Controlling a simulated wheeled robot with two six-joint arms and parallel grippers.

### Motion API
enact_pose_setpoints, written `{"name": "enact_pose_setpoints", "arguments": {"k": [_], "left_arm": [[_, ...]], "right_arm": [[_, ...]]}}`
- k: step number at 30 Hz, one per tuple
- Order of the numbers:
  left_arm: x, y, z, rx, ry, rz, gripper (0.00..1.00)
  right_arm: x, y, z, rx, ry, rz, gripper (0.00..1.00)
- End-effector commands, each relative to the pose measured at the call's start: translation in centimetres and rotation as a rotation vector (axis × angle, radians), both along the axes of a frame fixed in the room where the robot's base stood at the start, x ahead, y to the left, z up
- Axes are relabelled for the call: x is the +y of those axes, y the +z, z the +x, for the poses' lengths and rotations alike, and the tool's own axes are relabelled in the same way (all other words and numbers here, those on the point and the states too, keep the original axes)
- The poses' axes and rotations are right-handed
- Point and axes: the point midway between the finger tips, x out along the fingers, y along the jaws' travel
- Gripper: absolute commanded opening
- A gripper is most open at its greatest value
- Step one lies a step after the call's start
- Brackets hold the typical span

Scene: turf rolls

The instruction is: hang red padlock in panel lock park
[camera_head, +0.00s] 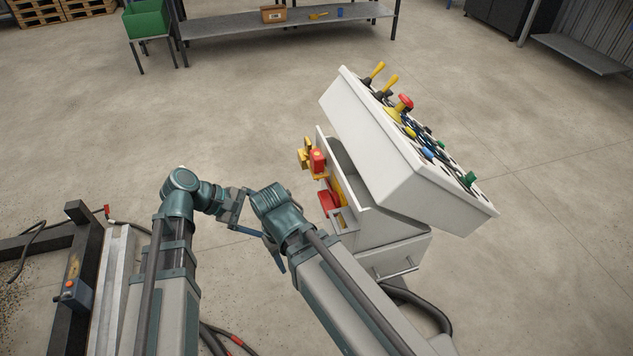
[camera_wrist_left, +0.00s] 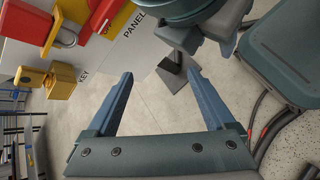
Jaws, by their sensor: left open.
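A red block (camera_head: 318,160), apparently the padlock, sits at the left side of the white control console. In the left wrist view a red body (camera_wrist_left: 22,22) with a metal loop beside it is at the upper left. A "PANEL" label (camera_wrist_left: 134,24) is on the grey plate near it; whether the padlock hangs there I cannot tell. My left gripper (camera_wrist_left: 160,76) is open and empty, its blue fingers apart over bare floor, below the plate. My right gripper's jaws are not clear.
The white console (camera_head: 385,150) carries knobs, levers and a red stop button (camera_head: 404,101). Yellow fittings (camera_wrist_left: 46,78) sit beside the "KEY" label. A second red part (camera_head: 329,202) is lower on the console. A workbench (camera_head: 285,22) stands behind; the floor between is clear.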

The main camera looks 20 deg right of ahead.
Motion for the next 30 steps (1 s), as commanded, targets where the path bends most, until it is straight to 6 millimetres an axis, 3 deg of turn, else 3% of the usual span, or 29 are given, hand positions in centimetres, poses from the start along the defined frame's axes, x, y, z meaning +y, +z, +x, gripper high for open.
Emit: {"name": "enact_pose_setpoints", "arguments": {"k": [1,6,12,20,30], "left_arm": [[-0.5,0.8,1.4,0.080,0.076,-0.097,0.88],[-1.3,5.7,4.2,0.374,0.256,-0.405,0.88],[-0.5,9.7,6.0,0.598,0.324,-0.615,0.88],[-0.3,10.9,6.4,0.661,0.333,-0.667,0.88],[-6.0,10.9,6.4,0.660,0.328,-0.663,0.88]], "right_arm": [[0.0,-1.0,0.0,0.000,0.000,0.000,0.50],[0.0,-2.5,0.0,0.000,0.000,0.000,0.50],[0.0,-3.3,0.0,0.000,0.000,0.000,0.50],[0.0,-3.4,0.0,0.000,0.000,0.000,0.50],[0.0,-3.4,0.0,0.000,0.000,0.000,0.50]]}}
